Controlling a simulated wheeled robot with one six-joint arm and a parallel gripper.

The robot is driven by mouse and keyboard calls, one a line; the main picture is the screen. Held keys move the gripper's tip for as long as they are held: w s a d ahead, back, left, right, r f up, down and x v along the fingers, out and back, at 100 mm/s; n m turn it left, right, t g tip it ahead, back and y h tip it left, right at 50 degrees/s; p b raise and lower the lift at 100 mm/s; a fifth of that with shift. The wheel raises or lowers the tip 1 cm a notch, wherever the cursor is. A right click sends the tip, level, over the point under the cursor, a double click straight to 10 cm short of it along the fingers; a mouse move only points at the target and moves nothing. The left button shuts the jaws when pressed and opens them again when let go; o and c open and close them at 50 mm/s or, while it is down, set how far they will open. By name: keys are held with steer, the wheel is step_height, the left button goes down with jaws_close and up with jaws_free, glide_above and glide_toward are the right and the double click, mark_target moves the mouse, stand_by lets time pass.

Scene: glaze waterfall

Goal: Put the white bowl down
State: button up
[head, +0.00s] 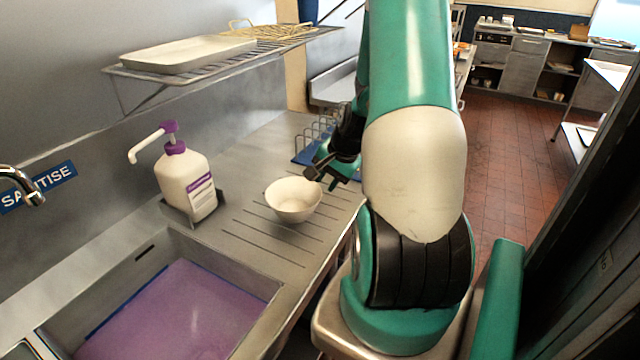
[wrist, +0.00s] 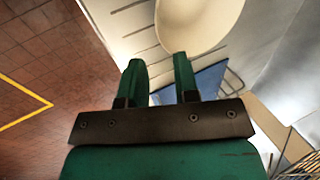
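The white bowl (head: 293,201) is upright on the grooved steel drainer in the head view, with no clear gap beneath it. Part of it also shows at the top of the wrist view (wrist: 198,22). My gripper (head: 314,173) is at the bowl's far right rim in the head view. In the wrist view my gripper (wrist: 158,62) has its two green fingers apart, with bare surface visible between them. The right fingertip overlaps the bowl's edge; I cannot tell whether it touches. The left finger is outside the bowl.
A white pump bottle (head: 188,180) stands left of the bowl. A sink (head: 180,310) with purple liquid is in front. A rack on a blue base (head: 308,157) is behind my gripper. A wall shelf (head: 215,62) holds a tray. The grooved drainer (head: 240,222) has free room around the bowl.

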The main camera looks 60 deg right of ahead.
steer(key=shift+r, duration=0.2)
steer(key=w+a+r+n+y, duration=0.1)
steer(key=w+a+r+n, duration=0.2)
steer(key=a, duration=0.5)
steer(key=w+a+r+n+g+y, duration=0.1)
steer(key=a+r+n, duration=0.3)
steer(key=a, duration=0.3)
steer(key=w+a+r+n+y, duration=0.1)
steer(key=w+a+r+n, duration=0.2)
steer(key=a, duration=0.5)
steer(key=s+a+r+n+g, duration=0.1)
steer(key=s+a+r+n, duration=0.1)
steer(key=s+a+n, duration=0.2)
steer(key=s+a+r+n+g, duration=0.1)
steer(key=s+a+r+n, duration=0.2)
steer(key=s+a+n, duration=0.2)
steer(key=s+a+r+n+g+y, duration=0.1)
steer(key=s+a+r+n, duration=0.2)
steer(key=a, duration=0.6)
steer(key=s+n, duration=0.2)
steer(key=s, duration=0.1)
steer(key=shift+s+a, duration=0.15)
steer(key=shift+s, duration=0.25)
steer(key=shift+f+b, duration=0.9)
steer(key=shift+b, duration=0.1)
